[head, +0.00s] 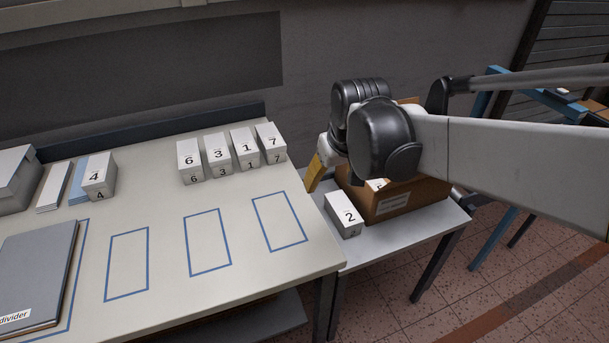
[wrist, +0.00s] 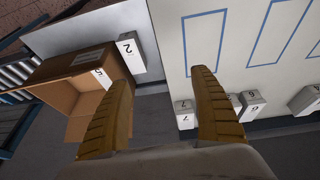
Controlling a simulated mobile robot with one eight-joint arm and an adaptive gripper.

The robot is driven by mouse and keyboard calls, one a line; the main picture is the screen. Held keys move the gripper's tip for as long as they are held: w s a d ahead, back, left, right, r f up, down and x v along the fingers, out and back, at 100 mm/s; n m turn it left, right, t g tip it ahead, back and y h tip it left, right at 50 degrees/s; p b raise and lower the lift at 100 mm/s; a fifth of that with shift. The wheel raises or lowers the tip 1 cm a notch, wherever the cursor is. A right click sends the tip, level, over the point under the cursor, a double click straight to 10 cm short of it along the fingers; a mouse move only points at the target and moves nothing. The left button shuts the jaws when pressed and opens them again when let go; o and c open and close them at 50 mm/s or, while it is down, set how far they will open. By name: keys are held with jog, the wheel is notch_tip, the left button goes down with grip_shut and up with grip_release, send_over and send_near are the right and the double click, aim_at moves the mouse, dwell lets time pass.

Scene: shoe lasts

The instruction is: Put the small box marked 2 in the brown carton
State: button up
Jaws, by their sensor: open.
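The small white box marked 2 (head: 345,218) stands on the grey side table, just left of the carton in the head view. It also shows in the wrist view (wrist: 131,52), beyond the left fingertip. The open brown carton (head: 410,203) is partly hidden behind my arm; in the wrist view (wrist: 82,64) it is at the left. A white box marked 5 (wrist: 103,77) shows inside it. My gripper (wrist: 162,78) is open with nothing between its yellow fingers. In the head view one finger (head: 316,172) shows left of the carton, above the tables; the other is hidden.
The cream table (head: 160,200) has blue outlined rectangles. Boxes 6 (head: 189,158), 3 (head: 217,153), 1 (head: 244,148) and 7 (head: 270,141) stand in a row at its back. Box 4 (head: 98,178) and a grey binder (head: 35,270) are at left.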

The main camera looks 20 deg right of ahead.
jog(key=w+d+f+g+p, duration=0.2)
jog(key=w+d+p, duration=0.25)
jog(key=w, duration=0.45)
jog(key=g+p, duration=0.2)
jog(key=p, duration=0.3)
send_over(344, 207)
notch_tip(344, 207, down, 13)
jog(key=shift+y, duration=0.3)
notch_tip(344, 207, down, 10)
jog(key=b, duration=0.2)
jog(key=shift+w+r+b, duration=0.1)
jog(key=shift+r+b, duration=0.15)
jog(key=shift+b, duration=0.1)
jog(key=shift+f+b, duration=0.75)
jog(key=shift+f, duration=2.25)
jog(key=shift+r, duration=0.1)
jog(key=c, duration=1.1)
